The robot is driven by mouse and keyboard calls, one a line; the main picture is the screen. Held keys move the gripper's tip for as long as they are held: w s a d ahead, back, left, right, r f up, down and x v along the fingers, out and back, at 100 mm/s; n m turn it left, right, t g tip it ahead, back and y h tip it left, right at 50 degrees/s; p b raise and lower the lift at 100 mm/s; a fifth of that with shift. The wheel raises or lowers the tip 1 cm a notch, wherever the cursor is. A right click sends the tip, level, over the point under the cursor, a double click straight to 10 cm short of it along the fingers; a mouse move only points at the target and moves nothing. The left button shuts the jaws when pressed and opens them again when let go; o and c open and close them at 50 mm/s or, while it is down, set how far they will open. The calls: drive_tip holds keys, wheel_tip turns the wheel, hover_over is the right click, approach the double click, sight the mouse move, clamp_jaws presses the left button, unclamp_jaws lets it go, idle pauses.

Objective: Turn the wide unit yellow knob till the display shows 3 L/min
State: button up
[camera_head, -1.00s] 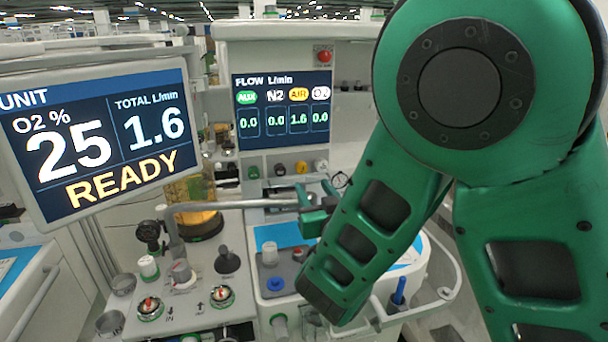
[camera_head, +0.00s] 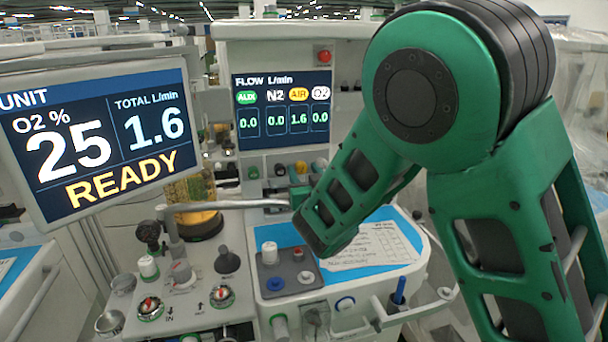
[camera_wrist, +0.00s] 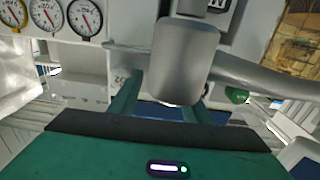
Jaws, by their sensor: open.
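The wide unit's flow display (camera_head: 282,110) reads AUX 0.0, N2 0.0, AIR 1.6 and O2 0.0; the AIR label is yellow. Below it is a row of small knobs, and the yellow knob (camera_head: 301,167) is third from the left. My gripper (camera_head: 300,190) is just below and in front of the yellow knob, partly hidden by my arm. In the wrist view my gripper (camera_wrist: 160,105) has its two green fingers apart. A grey metal block on a bent tube (camera_wrist: 185,60) hides much of the space between and beyond them. I cannot make out the yellow knob there.
A grey horizontal tube (camera_head: 230,204) runs close to my gripper. The left screen (camera_head: 100,135) reads O2 25%, total 1.6 L/min, READY. A worktop with a paper sheet (camera_head: 375,245) lies below my arm. Round gauges (camera_wrist: 50,15) show at the wrist view's upper left.

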drive_tip(key=c, duration=1)
drive_tip(key=shift+c, duration=0.2)
drive_tip(key=shift+d+n, duration=0.1)
drive_tip(key=shift+n, duration=2.3)
drive_tip(key=o, duration=1)
drive_tip(key=shift+o, duration=0.2)
